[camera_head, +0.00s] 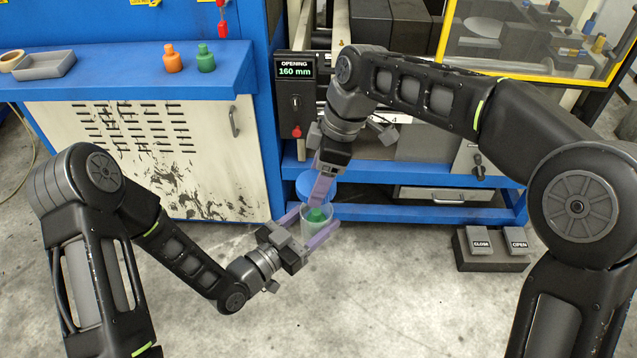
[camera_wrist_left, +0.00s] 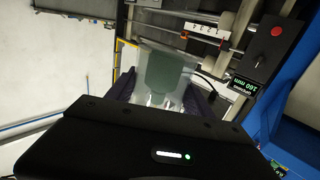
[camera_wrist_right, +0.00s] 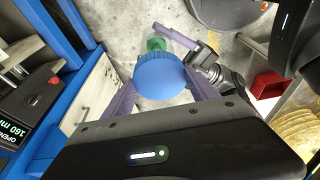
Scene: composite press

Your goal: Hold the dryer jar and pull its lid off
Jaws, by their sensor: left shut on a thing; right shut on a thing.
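The dryer jar (camera_head: 308,232) is a clear cup with a green bottle (camera_head: 316,214) inside. My left gripper (camera_head: 317,219) is shut on the jar, its purple fingers on either side of it. The jar (camera_wrist_left: 165,75) also shows in the left wrist view, with no lid on its rim there. The round blue lid (camera_head: 304,187) is in my right gripper (camera_head: 317,198), which is shut on it. The lid fills the middle of the right wrist view (camera_wrist_right: 160,78) and partly hides the jar. The lid appears apart from the jar, just beyond it in the head view.
A blue bench (camera_head: 120,88) at left carries an orange bottle (camera_head: 172,60), a green bottle (camera_head: 206,60) and a grey tray (camera_head: 45,67). The press's blue frame (camera_head: 425,214) stands behind the jar. A CLOSE/OPEN button box (camera_head: 490,262) is on the floor at right.

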